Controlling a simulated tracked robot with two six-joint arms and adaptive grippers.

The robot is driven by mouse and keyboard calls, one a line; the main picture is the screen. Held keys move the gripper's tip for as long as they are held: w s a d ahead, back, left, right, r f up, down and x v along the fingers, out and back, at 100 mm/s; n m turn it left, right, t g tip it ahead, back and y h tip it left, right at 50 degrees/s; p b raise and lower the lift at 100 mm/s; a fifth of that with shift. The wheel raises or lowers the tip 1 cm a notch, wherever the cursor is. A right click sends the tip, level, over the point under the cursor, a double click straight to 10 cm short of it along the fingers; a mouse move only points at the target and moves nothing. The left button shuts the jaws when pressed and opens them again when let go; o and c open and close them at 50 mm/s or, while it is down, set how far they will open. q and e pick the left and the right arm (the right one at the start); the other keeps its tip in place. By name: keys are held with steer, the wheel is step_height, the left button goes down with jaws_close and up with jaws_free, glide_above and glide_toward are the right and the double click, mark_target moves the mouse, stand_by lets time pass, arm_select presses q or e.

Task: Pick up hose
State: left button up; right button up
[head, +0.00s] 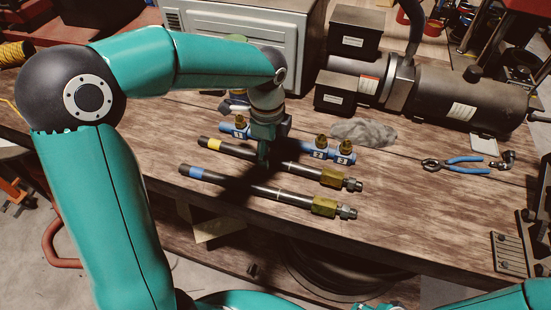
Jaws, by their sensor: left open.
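Two black hoses with brass and steel end fittings lie side by side on the wooden bench. The nearer hose (240,187) has a blue band at its left end. The farther hose (308,172) has a yellow band at its left end. My left gripper (263,162) points down over the farther hose and hides part of its middle. It is open; whether its fingers touch the hose I cannot tell. My right gripper is not in view; only a piece of my right arm shows at the bottom right.
Blue numbered holders (319,154) with brass fittings stand just behind the hoses. A grey rag (363,132), blue-handled pliers (466,164) and a large dark motor unit (452,98) are farther right and back. The bench (420,215) is clear right of the hoses.

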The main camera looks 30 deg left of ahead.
arm_select(q)
steer(key=shift+f, duration=1.2)
jaws_close()
